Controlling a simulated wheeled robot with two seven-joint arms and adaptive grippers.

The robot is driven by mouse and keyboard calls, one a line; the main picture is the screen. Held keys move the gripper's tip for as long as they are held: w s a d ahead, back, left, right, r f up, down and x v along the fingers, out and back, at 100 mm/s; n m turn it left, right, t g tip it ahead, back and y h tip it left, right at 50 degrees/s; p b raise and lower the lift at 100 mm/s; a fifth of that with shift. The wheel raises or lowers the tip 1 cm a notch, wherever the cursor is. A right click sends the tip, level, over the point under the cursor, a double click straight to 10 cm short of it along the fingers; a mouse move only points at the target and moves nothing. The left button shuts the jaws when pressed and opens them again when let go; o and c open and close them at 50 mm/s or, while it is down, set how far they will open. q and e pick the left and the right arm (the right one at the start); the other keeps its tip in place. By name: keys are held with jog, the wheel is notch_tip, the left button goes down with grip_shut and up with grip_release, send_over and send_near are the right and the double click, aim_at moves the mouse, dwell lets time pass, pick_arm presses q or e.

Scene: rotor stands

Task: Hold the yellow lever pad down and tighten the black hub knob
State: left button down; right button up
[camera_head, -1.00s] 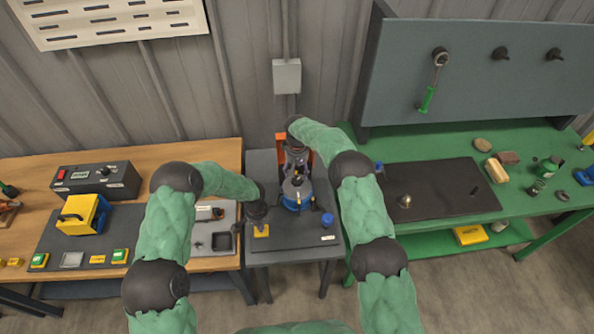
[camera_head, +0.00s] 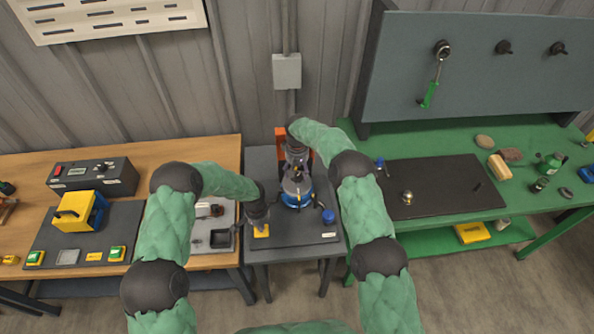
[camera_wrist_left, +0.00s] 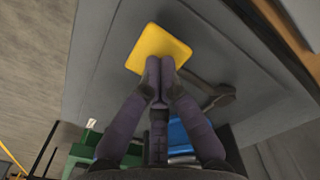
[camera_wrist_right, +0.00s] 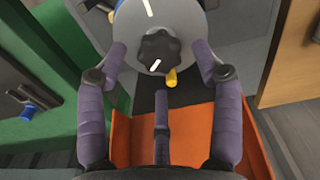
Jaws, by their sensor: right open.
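The yellow lever pad (camera_head: 262,231) lies at the front left of the dark stand. It also shows in the left wrist view (camera_wrist_left: 158,45). My left gripper (camera_wrist_left: 160,68) is shut, with its fingertips together at the pad's edge; whether they press on it I cannot tell. The black hub knob (camera_wrist_right: 159,51) sits on a grey disc with white marks, on the blue rotor unit (camera_head: 291,201). My right gripper (camera_wrist_right: 160,62) is open, its fingers on either side of the disc with the knob between them, apart from the knob.
An orange bracket (camera_wrist_right: 190,135) stands behind the rotor. A blue knob (camera_head: 328,217) sits at the stand's right. The wooden bench (camera_head: 222,150) is at left, the green bench (camera_head: 435,225) at right, both close to the stand (camera_head: 295,260).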

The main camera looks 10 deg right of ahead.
pick_arm(q)
jog(key=shift+f+b, duration=0.85)
jog(key=shift+f, duration=0.05)
pick_arm(e)
jog(key=shift+f, duration=0.95)
jog(key=shift+r, duration=0.1)
pick_arm(q)
jog(key=shift+r, duration=0.1)
pick_arm(e)
jog(key=shift+f, duration=0.4)
jog(key=c, duration=0.9)
jog(key=shift+c, duration=0.2)
